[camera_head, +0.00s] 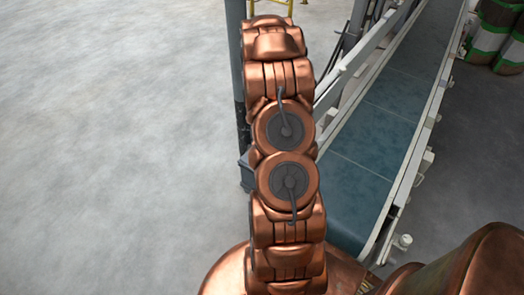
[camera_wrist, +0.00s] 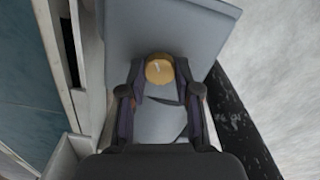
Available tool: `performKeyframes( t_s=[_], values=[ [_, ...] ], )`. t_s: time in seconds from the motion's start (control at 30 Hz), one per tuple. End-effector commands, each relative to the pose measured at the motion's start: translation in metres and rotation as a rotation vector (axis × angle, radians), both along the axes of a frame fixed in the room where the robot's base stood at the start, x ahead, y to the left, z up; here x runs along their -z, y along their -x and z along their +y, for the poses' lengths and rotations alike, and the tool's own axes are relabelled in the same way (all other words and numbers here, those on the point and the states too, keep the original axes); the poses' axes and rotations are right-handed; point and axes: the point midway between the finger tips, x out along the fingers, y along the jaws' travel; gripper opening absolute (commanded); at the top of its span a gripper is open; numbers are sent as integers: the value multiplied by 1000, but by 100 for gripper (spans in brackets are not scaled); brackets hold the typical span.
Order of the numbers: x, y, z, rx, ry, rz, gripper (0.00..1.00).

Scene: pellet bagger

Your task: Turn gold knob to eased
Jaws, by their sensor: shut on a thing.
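The gold knob (camera_wrist: 159,70) shows in the wrist view, round, with a small pale mark on its face. It sits in front of a grey box (camera_wrist: 150,32). My gripper (camera_wrist: 160,82) is shut on the knob, with one dark finger on each side of it. Which setting the knob points to cannot be read here. In the head view my copper arm hides the knob and my gripper.
A conveyor with a blue-green belt (camera_head: 375,140) and pale side rails runs along the right of my arm. A dark grey post (camera_head: 237,60) stands just left of the arm. Green and white drums (camera_head: 492,35) stand at the upper right. The concrete floor (camera_head: 110,150) at left is clear.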

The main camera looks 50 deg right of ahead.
Motion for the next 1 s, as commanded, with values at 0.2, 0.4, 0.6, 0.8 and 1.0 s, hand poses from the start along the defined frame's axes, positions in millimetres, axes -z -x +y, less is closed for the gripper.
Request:
performKeyframes(
  t_s=[0.2, 0.4, 0.6, 0.8, 1.0],
  values=[
    [0, -2, -1, -205, 5, -4, 0],
    [-1, -2, -1, -393, 4, -4, 0],
    [-1, -1, -1, -583, 3, -3, 0],
    [-1, -1, -1, -761, 2, -2, 0],
    [-1, -1, -1, -905, 3, 0, 0]
  ],
)
